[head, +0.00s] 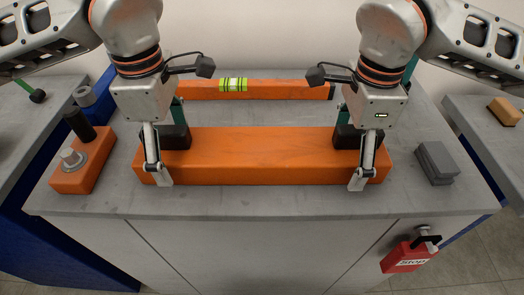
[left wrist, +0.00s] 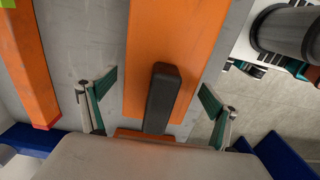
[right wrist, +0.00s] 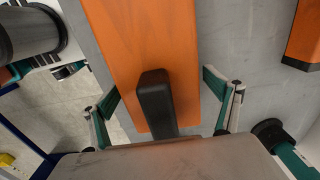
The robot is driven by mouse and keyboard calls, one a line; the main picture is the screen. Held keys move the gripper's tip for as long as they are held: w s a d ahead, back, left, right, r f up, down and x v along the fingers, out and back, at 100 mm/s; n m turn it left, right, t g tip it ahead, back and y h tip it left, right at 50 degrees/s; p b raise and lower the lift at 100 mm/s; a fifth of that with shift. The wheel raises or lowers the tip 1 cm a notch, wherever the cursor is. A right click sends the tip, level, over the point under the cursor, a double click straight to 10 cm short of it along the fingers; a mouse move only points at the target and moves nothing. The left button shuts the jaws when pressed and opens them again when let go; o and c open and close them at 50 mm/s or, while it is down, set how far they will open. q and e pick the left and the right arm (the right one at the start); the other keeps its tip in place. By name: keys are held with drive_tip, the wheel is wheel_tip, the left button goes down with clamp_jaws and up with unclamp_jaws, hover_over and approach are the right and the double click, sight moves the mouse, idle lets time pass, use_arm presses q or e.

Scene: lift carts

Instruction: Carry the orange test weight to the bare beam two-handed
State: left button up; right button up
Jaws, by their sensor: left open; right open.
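The orange test weight (head: 262,158) is a long block with a black handle near each end. It lies level on the grey cart top (head: 270,203). My left gripper (head: 168,142) is over its left end, open, with one finger on each long side. The left wrist view shows the black handle (left wrist: 162,95) between the spread fingers. My right gripper (head: 352,142) straddles the right end the same way, open, with the other handle (right wrist: 155,100) between its fingers. Behind lies a thinner orange beam (head: 290,91) carrying a yellow-green level (head: 233,85). I cannot identify a bare beam.
An orange block with a metal knob (head: 78,165) and a dark cylinder (head: 78,125) stand at the left. Stacked grey plates (head: 435,162) lie at the right. A red stop tag (head: 408,257) hangs on the front. Other surfaces flank the cart across gaps.

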use_arm(q)
drive_tip(key=shift+f, duration=0.2)
use_arm(e)
drive_tip(key=shift+f, duration=0.2)
use_arm(q)
drive_tip(key=c, duration=2.2)
use_arm(e)
drive_tip(key=c, duration=2.2)
use_arm(q)
drive_tip(key=shift+r, duration=0.1)
use_arm(e)
drive_tip(key=shift+r, duration=0.1)
use_arm(q)
drive_tip(key=shift+r, duration=0.15)
use_arm(e)
drive_tip(key=shift+r, duration=0.15)
